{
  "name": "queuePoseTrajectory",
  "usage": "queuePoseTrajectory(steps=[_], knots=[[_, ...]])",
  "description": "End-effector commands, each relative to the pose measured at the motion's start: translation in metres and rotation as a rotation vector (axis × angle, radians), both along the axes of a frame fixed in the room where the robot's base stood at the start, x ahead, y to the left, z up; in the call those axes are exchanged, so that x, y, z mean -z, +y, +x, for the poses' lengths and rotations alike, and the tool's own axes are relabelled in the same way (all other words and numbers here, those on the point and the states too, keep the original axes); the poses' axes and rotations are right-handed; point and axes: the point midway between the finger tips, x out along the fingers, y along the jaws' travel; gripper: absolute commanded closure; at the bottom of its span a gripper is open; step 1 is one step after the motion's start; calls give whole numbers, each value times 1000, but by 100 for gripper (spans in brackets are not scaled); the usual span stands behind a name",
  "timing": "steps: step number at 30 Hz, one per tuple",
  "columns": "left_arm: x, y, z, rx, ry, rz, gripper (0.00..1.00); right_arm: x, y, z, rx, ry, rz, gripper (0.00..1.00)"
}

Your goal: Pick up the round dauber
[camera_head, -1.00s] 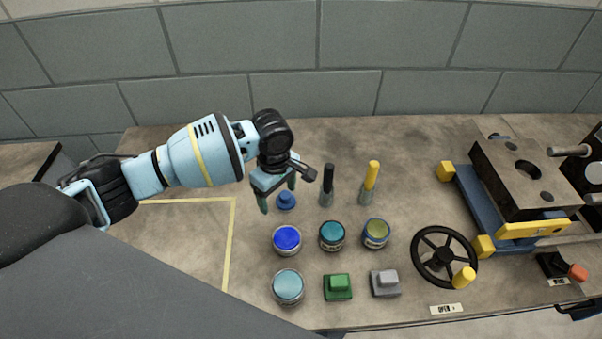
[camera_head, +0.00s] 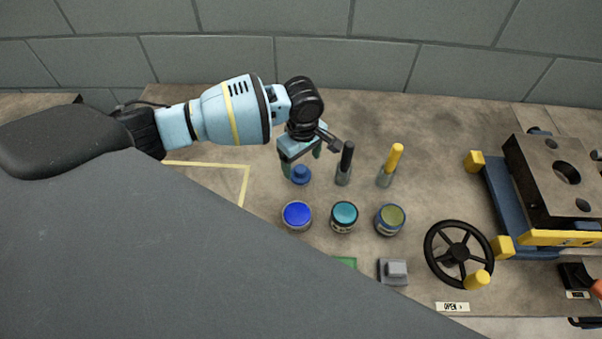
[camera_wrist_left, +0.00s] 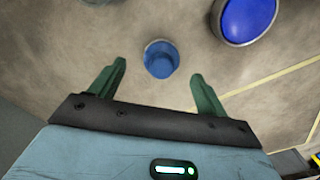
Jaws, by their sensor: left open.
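The round dauber, a small blue knob-topped piece (camera_head: 301,175), stands on the bench at the left of the back row. It also shows in the left wrist view (camera_wrist_left: 160,60), just ahead of the fingertips and roughly centred between them. My left gripper (camera_head: 302,164) is open, pointing down over the dauber; in the left wrist view its two green fingers (camera_wrist_left: 158,72) are spread with nothing held between them. I cannot tell how far above the bench the fingertips are. My right gripper is not in view.
A black-handled tool (camera_head: 346,163) and a yellow-handled tool (camera_head: 391,165) stand right of the dauber. Jars of blue (camera_head: 297,216), teal (camera_head: 344,217) and olive (camera_head: 390,220) stand in front. A grey block (camera_head: 393,272), handwheel (camera_head: 459,252) and mould (camera_head: 560,180) lie further right.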

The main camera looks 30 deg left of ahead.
Motion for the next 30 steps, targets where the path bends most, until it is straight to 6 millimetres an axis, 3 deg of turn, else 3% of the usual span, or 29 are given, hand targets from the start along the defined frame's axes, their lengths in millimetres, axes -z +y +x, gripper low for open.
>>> queuePoseTrajectory(steps=[9, 19, 30], knots=[[43, 4, -3, -1, 4, 1, 24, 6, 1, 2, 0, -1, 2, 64], [48, 3, -2, -1, 1, 0, 24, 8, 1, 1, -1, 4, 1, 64], [48, 3, -2, -1, 1, 0, 71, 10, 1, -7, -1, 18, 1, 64]])
